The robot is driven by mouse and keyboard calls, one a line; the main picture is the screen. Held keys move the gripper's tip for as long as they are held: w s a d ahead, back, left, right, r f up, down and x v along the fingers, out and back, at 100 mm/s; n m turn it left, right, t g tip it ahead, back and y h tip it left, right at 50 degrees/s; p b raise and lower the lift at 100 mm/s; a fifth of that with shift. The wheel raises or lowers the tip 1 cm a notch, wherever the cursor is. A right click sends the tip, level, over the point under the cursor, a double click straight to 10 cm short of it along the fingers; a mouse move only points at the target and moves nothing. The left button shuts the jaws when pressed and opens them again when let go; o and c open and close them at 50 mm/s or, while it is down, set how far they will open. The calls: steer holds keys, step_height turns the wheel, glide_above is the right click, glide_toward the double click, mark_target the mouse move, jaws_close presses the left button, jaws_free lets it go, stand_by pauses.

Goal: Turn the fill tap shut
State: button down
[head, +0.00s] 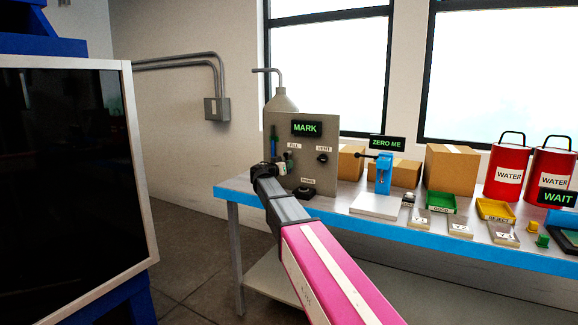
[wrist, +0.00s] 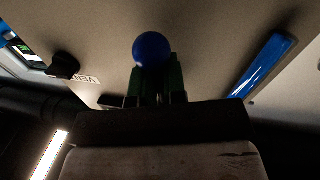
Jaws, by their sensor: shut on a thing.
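The panel (head: 315,150) stands on the bench with a label reading FILL. My gripper (head: 287,161) reaches the panel just below that label and hides most of the fill tap. In the wrist view, the tap's round blue knob (wrist: 151,49) shows at the dark green fingertips (wrist: 160,84) of my gripper. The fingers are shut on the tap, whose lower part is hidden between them. I cannot tell how far the tap is turned.
The black vent knob (head: 322,158) and another black knob (head: 304,192) are on the panel. A blue sight tube (wrist: 265,65) is beside the gripper. A blue stand (head: 384,174), trays and red WATER cans (head: 506,172) are to the right. A large dark-fronted cabinet (head: 70,180) is at left.

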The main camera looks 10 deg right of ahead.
steer(key=shift+w+a+f+m+g, duration=0.1)
steer(key=shift+f+m+g, duration=0.05)
steer(key=shift+m, duration=0.35)
steer(key=shift+a+f+m+g, duration=0.1)
steer(key=shift+m+g, duration=0.05)
steer(key=shift+m, duration=0.35)
steer(key=c, duration=1.2)
jaws_free()
steer(key=shift+w+a, duration=0.1)
steer(key=shift+r, duration=0.1)
steer(key=v, duration=1)
steer(key=shift+s+a, duration=0.25)
steer(key=shift+s, duration=0.1)
